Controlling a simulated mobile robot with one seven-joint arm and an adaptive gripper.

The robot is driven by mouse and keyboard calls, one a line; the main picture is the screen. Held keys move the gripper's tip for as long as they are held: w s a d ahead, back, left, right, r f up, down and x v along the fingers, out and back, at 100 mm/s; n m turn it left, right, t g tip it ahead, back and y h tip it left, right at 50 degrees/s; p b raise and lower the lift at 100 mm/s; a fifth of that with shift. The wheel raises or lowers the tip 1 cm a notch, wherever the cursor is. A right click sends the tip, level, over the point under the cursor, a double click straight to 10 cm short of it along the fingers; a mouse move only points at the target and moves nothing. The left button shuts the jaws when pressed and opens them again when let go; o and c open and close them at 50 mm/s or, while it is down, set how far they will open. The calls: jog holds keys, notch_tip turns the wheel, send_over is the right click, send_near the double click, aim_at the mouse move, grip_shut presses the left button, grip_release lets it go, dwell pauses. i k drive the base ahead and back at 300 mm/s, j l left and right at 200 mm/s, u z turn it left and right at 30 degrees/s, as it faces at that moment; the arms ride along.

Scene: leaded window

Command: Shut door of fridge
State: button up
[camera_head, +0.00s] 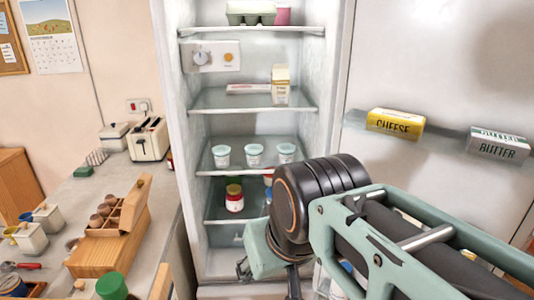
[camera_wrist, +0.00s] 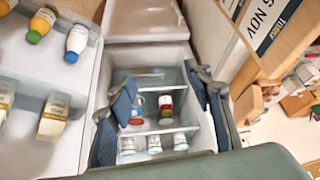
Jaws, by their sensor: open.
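The fridge (camera_head: 172,120) stands open in the head view, with its lit shelves facing me. Its door (camera_head: 430,60) is swung wide to the right and carries a cheese pack (camera_head: 395,123) and a butter pack (camera_head: 498,145) on a door shelf. My arm crosses the lower right, in front of the door. My gripper (camera_wrist: 162,85) is open and empty in the wrist view, its fingers apart before the fridge interior. The door's inner face (camera_wrist: 25,75) fills the left of the wrist view, apart from the fingers. In the head view the fingertips are mostly hidden.
A counter (camera_head: 75,200) on the left holds a toaster (camera_head: 148,140), a wooden egg rack (camera_head: 112,225) and small pots. Fridge shelves hold several tubs (camera_head: 254,155), a jar (camera_head: 234,198) and a carton (camera_head: 280,85). Bottles (camera_wrist: 77,40) stand on the door racks.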

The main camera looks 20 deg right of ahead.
aim_at(458, 66)
jog(key=k+l+u, duration=0.1)
jog(key=l, duration=0.35)
jog(key=k+l+u, duration=0.15)
jog(key=k+l, duration=0.2)
jog(key=k+l+u, duration=0.1)
jog(key=k+l, duration=0.15)
jog(key=l, duration=0.15)
jog(key=k+l+u, duration=0.25)
jog(key=l, duration=0.25)
jog(key=k+l+u, duration=0.2)
jog(key=l, duration=0.3)
jog(key=k+l+u, duration=0.25)
jog(key=l, duration=0.15)
jog(key=k+l+u, duration=0.15)
jog(key=l, duration=0.25)
jog(key=l+u, duration=0.2)
jog(key=l, duration=0.15)
jog(key=l+u, duration=0.15)
jog(key=l, duration=0.25)
jog(key=k+l+u, duration=0.2)
jog(key=l, duration=0.2)
jog(key=l+u, duration=0.2)
jog(key=l, duration=0.6)
jog(key=i+l+z, duration=0.15)
jog(key=l, duration=0.15)
